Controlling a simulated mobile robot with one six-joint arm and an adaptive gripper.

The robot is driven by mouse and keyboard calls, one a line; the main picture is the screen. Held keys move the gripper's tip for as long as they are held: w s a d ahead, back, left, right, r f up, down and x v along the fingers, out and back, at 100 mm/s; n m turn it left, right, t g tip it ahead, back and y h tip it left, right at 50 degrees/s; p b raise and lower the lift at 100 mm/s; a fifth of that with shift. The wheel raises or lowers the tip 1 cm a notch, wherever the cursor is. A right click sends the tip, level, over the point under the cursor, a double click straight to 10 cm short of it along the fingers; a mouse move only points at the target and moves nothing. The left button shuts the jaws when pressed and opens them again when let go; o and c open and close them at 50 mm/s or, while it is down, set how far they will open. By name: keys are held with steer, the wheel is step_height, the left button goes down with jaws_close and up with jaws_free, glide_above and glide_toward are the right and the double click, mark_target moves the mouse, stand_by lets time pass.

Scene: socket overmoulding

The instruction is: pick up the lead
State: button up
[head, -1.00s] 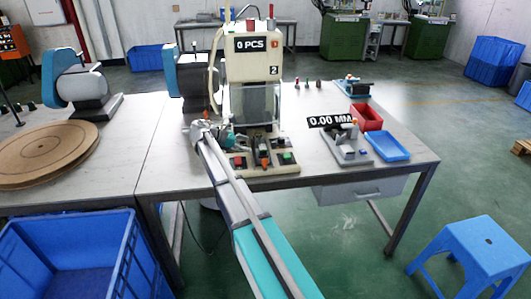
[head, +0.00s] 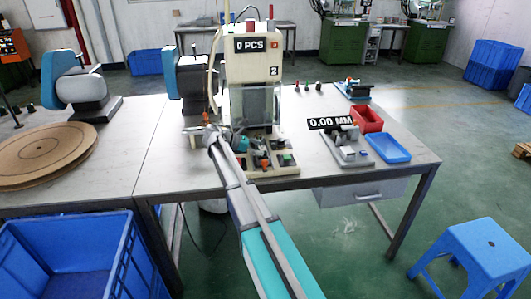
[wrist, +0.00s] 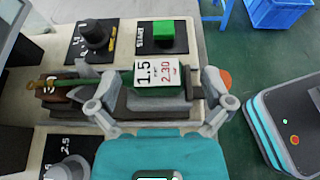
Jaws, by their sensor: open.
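A thin green and brownish strip (wrist: 48,84), possibly the lead, lies at the left in the wrist view, by a brown block on the press base. I cannot tell for sure that it is the lead. My gripper (wrist: 158,76) is open, its two fingers spread on either side of a grey block with a green piece and a white label (wrist: 155,73) reading 1.5 and 2.30. Nothing is seen clamped between the fingers. In the head view my gripper is small and partly hidden by my arm, at the front of the cream press (head: 254,62).
A measuring stand (head: 345,150), a red bin (head: 367,119) and a blue tray (head: 387,149) stand to the right on the table.

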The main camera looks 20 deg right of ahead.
steer(key=shift+x, duration=0.95)
steer(key=c, duration=1.1)
steer(key=shift+r, duration=0.2)
steer(key=shift+r+p, duration=0.75)
steer(key=s+a+r+p, duration=0.1)
steer(key=s+r+p, duration=0.2)
steer(key=s, duration=0.1)
steer(key=s+a+r+p, duration=0.1)
steer(key=s+r+p, duration=0.3)
steer(key=s, duration=0.1)
steer(key=s+a+r+p, duration=0.1)
steer(key=s+r+p, duration=0.3)
steer(key=shift+s+a, duration=0.3)
steer(key=shift+a, duration=0.05)
